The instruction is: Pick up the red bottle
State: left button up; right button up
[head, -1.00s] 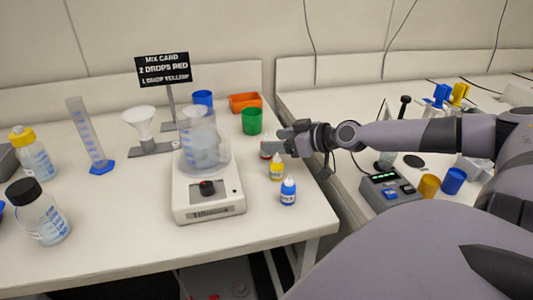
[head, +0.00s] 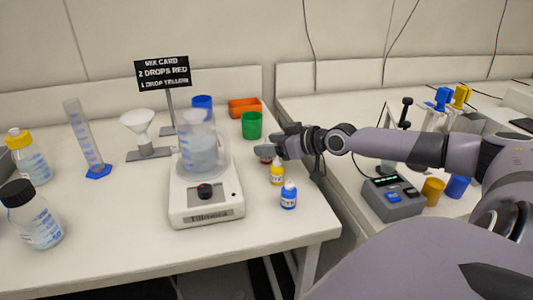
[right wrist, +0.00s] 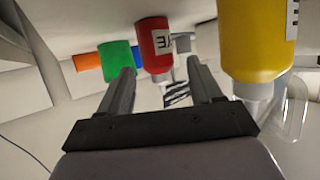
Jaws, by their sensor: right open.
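The red bottle (head: 266,160) stands on the left table and is mostly hidden behind my right gripper (head: 272,150) in the head view. In the right wrist view, which looks upside down, the red bottle (right wrist: 154,45) shows between and beyond the two fingertips of my right gripper (right wrist: 162,80). The gripper is open, with a finger on each side and nothing clamped. I cannot tell how far the bottle reaches between the fingers. My left gripper is not in view.
A yellow bottle (head: 277,173) stands close beside the red one, with a blue bottle (head: 289,195) nearer the table's front edge. A green cup (head: 251,125) and orange tray (head: 243,106) stand behind. A scale (head: 207,203) with a beaker is to the left.

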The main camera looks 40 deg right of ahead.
jog(key=shift+c, duration=0.4)
jog(key=c, duration=1)
jog(key=shift+o, duration=0.2)
jog(key=shift+r, duration=0.1)
notch_tip(320, 180, up, 20)
jog(key=p, duration=0.2)
jog(key=shift+s, duration=0.1)
